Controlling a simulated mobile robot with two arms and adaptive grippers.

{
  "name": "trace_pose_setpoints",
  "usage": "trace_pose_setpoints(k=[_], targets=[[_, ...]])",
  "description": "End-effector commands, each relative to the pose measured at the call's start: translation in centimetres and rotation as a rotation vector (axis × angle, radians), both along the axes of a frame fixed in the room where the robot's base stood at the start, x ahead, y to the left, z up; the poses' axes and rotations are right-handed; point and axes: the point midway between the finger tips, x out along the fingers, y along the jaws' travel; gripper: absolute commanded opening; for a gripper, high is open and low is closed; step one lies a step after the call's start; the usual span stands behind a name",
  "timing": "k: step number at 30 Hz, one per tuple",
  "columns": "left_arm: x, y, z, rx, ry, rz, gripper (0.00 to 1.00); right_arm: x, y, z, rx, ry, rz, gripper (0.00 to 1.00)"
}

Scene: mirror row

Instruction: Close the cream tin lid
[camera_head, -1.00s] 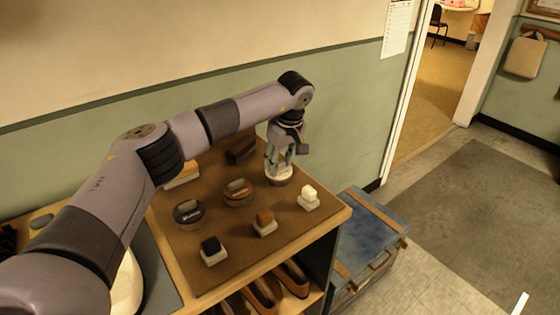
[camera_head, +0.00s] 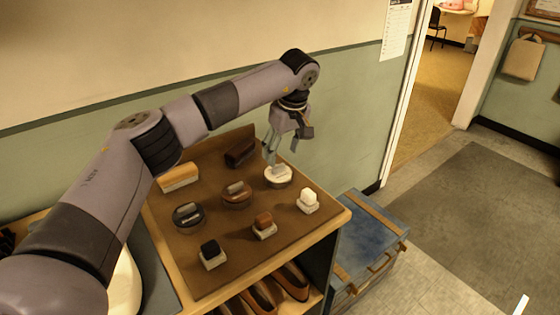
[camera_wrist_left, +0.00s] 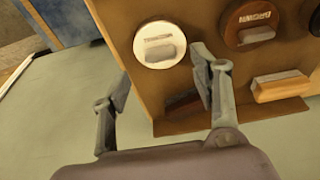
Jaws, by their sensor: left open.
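The cream tin (camera_head: 281,181) stands at the back right of the brown mat on the shelf top. It is round, with a pale lid bearing a raised grip block. It also shows in the left wrist view (camera_wrist_left: 147,54), where the lid looks flat on top; I cannot tell whether it is pressed fully shut. My left gripper (camera_head: 270,156) is just above and behind the cream tin, fingers pointing down. In the left wrist view the gripper (camera_wrist_left: 160,75) is open with nothing between its fingers. My right gripper is not in view.
A brown tin (camera_head: 236,200) and a black tin (camera_head: 188,220) stand to the left. Brushes (camera_head: 178,177) lie at the back, near the wall. A blue chest (camera_head: 366,235) stands right.

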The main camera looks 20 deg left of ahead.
Motion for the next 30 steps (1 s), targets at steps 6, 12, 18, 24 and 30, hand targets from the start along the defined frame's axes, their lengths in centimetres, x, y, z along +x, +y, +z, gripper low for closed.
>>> trace_pose_setpoints(k=[6,12,18,24,30], targets=[[-0.4,-0.8,4.2,0.001,-0.003,0.0,0.57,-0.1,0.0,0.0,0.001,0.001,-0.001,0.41],[-0.7,-1.2,5.9,0.0,0.0,0.0,0.57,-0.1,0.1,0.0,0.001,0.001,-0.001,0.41],[-0.7,-1.2,6.1,0.0,0.001,0.0,0.57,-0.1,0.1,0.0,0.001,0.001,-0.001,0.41],[-0.7,-1.2,6.1,0.0,0.001,0.0,0.57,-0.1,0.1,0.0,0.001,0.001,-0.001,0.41],[-0.7,-1.2,6.1,0.0,0.001,0.0,0.57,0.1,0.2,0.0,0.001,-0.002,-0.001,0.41]])
